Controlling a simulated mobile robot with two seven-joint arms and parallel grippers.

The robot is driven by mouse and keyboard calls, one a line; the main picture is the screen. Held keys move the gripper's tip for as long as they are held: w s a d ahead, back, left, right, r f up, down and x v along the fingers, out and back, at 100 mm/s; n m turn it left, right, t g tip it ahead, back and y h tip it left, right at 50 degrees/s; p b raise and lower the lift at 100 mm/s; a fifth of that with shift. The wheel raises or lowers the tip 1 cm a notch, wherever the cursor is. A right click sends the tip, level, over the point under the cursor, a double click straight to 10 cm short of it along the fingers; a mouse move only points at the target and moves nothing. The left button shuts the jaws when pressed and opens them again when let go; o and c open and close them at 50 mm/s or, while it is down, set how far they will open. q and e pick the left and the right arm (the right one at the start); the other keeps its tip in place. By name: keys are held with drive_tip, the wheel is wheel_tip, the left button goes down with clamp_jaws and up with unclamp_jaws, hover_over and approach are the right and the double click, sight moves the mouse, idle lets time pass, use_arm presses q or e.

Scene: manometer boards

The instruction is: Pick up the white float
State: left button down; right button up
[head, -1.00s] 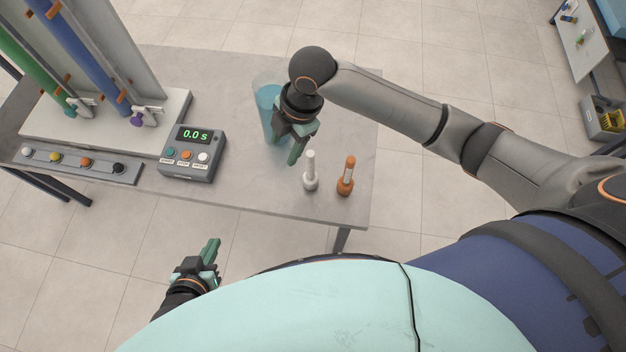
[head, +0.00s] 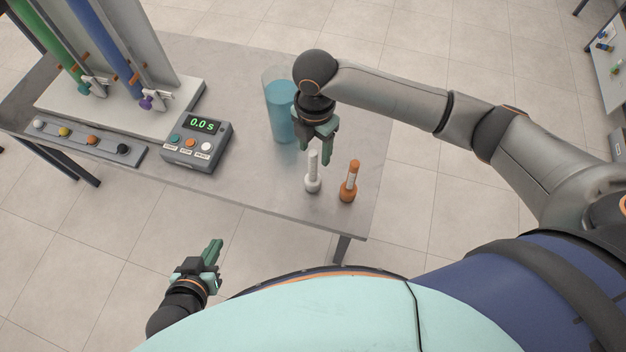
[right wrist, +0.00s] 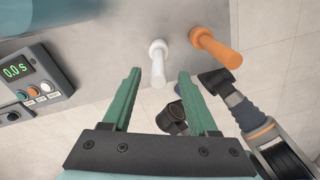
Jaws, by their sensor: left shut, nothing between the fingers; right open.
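The white float (head: 313,173) stands upright on the table, with a wide round base and a thin stem. My right gripper (head: 318,156) is open and empty just above and behind it. In the right wrist view the white float (right wrist: 158,62) shows ahead of and between the open fingertips of the right gripper (right wrist: 158,78), and I see nothing touching it. My left gripper (head: 213,247) is shut and empty, off the front edge of the table, low on the left.
An orange float (head: 349,182) stands close to the right of the white one. A beaker of blue liquid (head: 281,110) is behind. A timer (head: 197,141) reading 0.0 s, a strip of coloured knobs (head: 85,143) and the manometer board (head: 160,75) are at left.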

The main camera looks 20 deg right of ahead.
sight(313, 162)
drive_tip(key=f+b, duration=0.1)
drive_tip(key=f, duration=0.4)
drive_tip(key=shift+a+f, duration=0.2)
drive_tip(key=shift+r, duration=0.1)
clamp_jaws()
idle(1.1)
